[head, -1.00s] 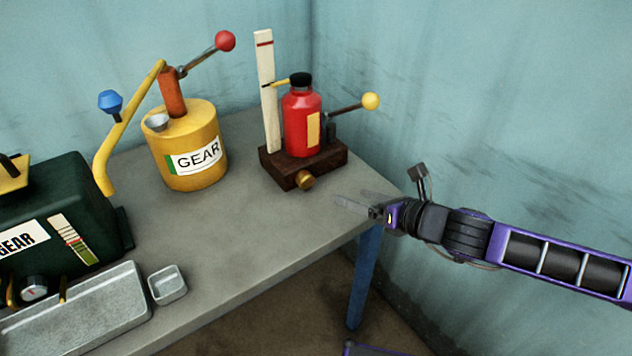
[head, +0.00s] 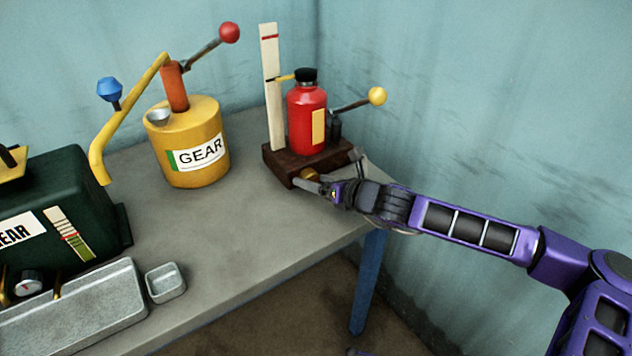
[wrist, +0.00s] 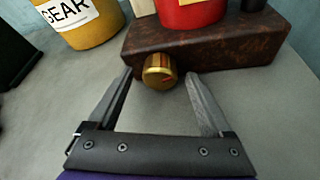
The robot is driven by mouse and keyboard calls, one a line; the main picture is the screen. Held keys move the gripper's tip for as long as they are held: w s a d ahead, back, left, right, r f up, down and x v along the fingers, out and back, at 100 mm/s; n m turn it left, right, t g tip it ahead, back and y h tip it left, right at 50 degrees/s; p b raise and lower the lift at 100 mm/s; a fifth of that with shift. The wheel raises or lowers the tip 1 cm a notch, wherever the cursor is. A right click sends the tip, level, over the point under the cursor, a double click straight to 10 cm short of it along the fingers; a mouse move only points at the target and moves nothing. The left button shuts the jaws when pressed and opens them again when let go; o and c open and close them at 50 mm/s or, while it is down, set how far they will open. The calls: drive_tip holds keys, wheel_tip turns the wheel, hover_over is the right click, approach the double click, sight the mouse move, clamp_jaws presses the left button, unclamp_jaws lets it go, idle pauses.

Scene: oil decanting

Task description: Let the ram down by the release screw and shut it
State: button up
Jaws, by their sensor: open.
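The red bottle jack (head: 306,118) stands on a dark brown base (head: 283,162) at the table's far right corner. A black cap tops it, and a yellow pointer (head: 286,78) reaches to the upright pale scale (head: 270,90), below its red mark. The brass release screw (wrist: 160,71) sticks out of the base's front, with a red mark on its face. My gripper (wrist: 162,88) is open, its fingers to either side of and just short of the screw. In the head view my gripper (head: 305,180) partly hides the screw.
The jack's lever with a yellow knob (head: 377,96) points right. A yellow GEAR can (head: 190,150) with a pump handle stands to the left. A small metal cup (head: 166,283), a grey tray (head: 85,310) and a dark green GEAR box (head: 60,220) are further left. The table's middle is clear.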

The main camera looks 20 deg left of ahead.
clamp_jaws()
idle(0.4)
drive_tip(key=shift+r, duration=0.1)
drive_tip(key=n, duration=0.1)
drive_tip(key=n+t+h+p, duration=0.1)
drive_tip(key=n, duration=0.1)
drive_tip(key=shift+s+a+t+h, duration=0.15)
drive_tip(key=shift+a+t+h, duration=0.05)
drive_tip(key=shift+t+h, duration=0.1)
drive_tip(key=n+t+h, duration=0.1)
drive_tip(key=n+t, duration=0.1)
drive_tip(key=n, duration=0.1)
drive_tip(key=shift+s+n, duration=0.1)
drive_tip(key=shift+n, duration=0.3)
drive_tip(key=shift+h, duration=0.3)
